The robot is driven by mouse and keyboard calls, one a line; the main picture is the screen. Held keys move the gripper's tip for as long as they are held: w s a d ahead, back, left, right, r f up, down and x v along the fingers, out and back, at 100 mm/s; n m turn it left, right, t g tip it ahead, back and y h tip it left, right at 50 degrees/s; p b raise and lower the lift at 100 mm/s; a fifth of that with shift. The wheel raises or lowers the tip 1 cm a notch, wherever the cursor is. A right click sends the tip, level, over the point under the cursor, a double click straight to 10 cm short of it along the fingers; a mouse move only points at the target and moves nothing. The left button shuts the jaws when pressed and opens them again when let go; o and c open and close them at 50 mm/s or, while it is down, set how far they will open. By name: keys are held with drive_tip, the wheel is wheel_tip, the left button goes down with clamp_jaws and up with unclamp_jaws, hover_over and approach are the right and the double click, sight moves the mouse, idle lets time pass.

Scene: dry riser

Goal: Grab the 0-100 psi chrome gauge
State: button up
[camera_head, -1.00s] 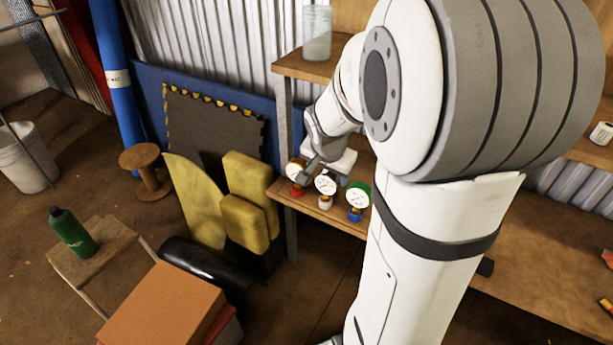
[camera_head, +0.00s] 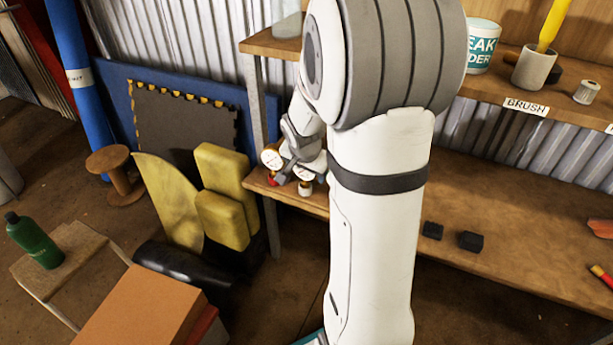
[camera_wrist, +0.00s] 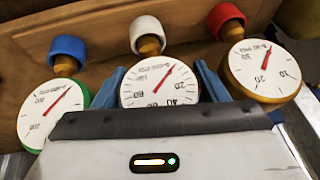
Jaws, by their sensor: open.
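The chrome-rimmed gauge (camera_wrist: 160,82) with a white cap (camera_wrist: 147,33) is in the middle of the wrist view; its dial shows upside down, with 40, 60 and 80 legible. My gripper (camera_wrist: 158,78) is open, with one blue finger on each side of this gauge; I cannot tell whether they touch it. My gripper's dark front edge hides the dial's near edge. In the head view the chrome gauge (camera_head: 305,174) is partly hidden by my gripper (camera_head: 297,163), at the left end of the workbench.
A brass-rimmed gauge with a red cap (camera_wrist: 265,70) sits close on the right in the wrist view. A green-rimmed gauge with a blue cap (camera_wrist: 50,110) sits close on the left. The workbench (camera_head: 500,225) has free room right of my arm; a shelf (camera_head: 500,90) hangs above.

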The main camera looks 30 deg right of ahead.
drive_tip(key=shift+c, duration=0.4)
drive_tip(key=c, duration=0.7)
drive_tip(key=shift+r, duration=0.1)
